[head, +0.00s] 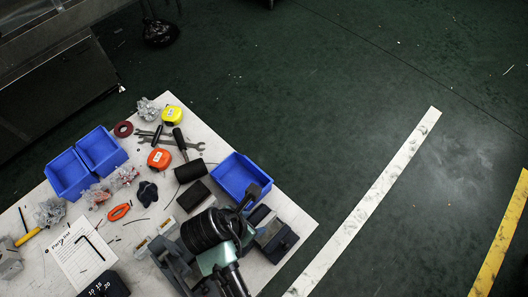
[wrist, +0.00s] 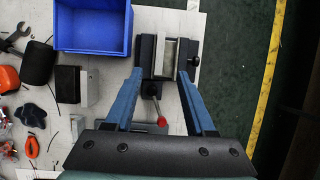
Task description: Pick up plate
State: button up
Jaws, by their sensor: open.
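My gripper (wrist: 160,76) is open, its two blue-grey fingers spread in the wrist view. Between and just beyond the fingertips is a dark vise (wrist: 147,55) with a light grey-green flat piece (wrist: 166,58) in its middle, which looks like the plate. I cannot tell whether the vise jaws clamp it. The fingers show no hold on anything, and their height above the piece is unclear. In the head view my arm partly covers the vise (head: 283,243) near the table's right corner, and the plate cannot be made out there.
An empty blue bin (wrist: 92,26) stands left of the vise. A red-knobbed handle (wrist: 162,121) sticks out toward my gripper. Black blocks, tools and tape measures (head: 159,158) crowd the white table (head: 300,222). Open floor lies beyond its right edge.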

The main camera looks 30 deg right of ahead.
send_over(265, 221)
jog(key=a, duration=0.2)
jog(key=f, duration=0.5)
jog(key=shift+s+a+f, duration=0.1)
jog(key=shift+s+f, duration=0.2)
jog(key=shift+s, duration=0.1)
jog(key=shift+x, duration=2.7)
jog(key=shift+a, duration=0.15)
jog(key=shift+c, duration=0.2)
grip_shut()
